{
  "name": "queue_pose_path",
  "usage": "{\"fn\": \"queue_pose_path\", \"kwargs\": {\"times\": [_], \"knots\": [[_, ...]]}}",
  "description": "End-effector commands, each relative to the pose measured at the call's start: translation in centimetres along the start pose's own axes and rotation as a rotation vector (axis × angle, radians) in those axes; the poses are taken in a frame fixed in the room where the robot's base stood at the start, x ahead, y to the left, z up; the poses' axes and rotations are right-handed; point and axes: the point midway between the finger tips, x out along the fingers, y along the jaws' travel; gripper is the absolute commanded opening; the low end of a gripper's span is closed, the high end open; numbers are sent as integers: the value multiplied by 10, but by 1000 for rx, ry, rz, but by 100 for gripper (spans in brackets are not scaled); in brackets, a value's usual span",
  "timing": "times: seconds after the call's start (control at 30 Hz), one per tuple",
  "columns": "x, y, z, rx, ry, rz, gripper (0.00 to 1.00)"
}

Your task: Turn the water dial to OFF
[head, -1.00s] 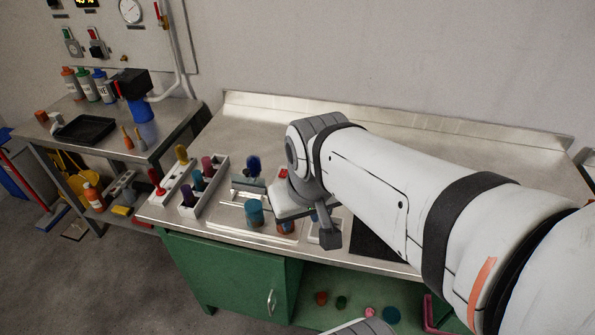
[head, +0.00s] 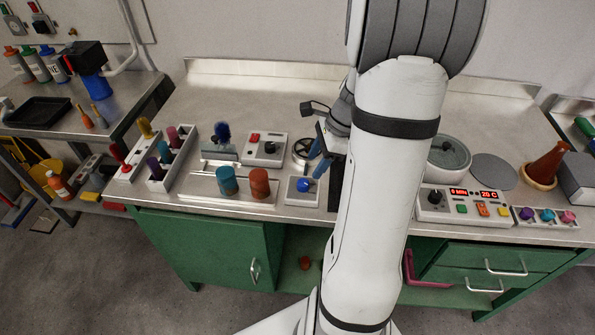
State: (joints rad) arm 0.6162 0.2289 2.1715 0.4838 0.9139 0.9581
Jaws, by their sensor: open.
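A small white box with a round blue knob (head: 304,184) stands near the front edge of the bench, left of my arm; it may be the water dial, but I can read no label. Behind it to the left, a white box (head: 264,149) carries a red button and a dark dial. My gripper (head: 318,158) is open, just above and behind the blue knob, with no contact visible. My arm hides part of the gripper and the bench to its right.
A dark wheel (head: 303,150) lies close beside my gripper. Teal and orange cylinders (head: 228,181) stand on a tray to the left, near racks of coloured handles.

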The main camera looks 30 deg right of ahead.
Motion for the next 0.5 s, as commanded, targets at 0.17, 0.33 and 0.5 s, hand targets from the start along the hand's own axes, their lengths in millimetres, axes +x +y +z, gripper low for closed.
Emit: {"fn": "queue_pose_path", "kwargs": {"times": [0.17,0.33,0.5], "knots": [[26,1,0,6,-2,6,51],[53,1,0,4,-1,6,51],[70,1,0,2,-1,3,51]]}}
